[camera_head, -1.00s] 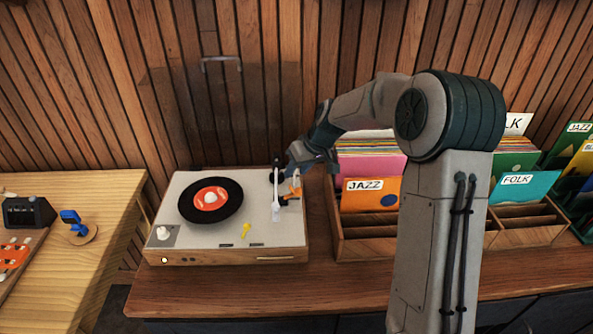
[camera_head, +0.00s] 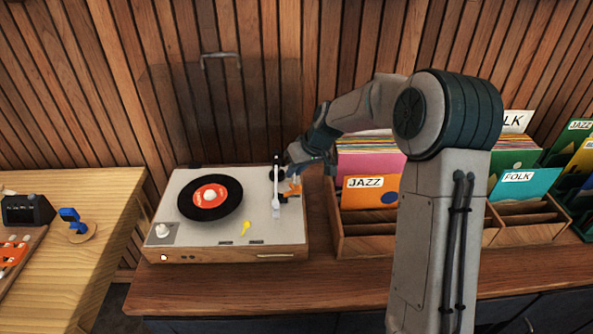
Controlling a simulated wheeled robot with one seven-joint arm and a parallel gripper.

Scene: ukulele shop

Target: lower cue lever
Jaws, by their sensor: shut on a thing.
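The turntable (camera_head: 185,240) stands on the wooden counter, with a black record (camera_head: 228,202) with an orange label on its platter. The white tonearm (camera_head: 276,190) lies along the right of the deck, clear of the record. My gripper (camera_head: 292,181) is at the right rear of the deck beside the tonearm, shut on a small orange part, which I take to be the cue lever (camera_head: 295,189). My fingers partly hide it. A yellow lever (camera_head: 245,228) sits near the front of the deck.
A wooden crate of records (camera_head: 365,245) with a JAZZ divider stands close to the right of the turntable. The clear raised lid (camera_head: 220,105) is behind the deck. A lighter wooden table (camera_head: 100,190) is at the left.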

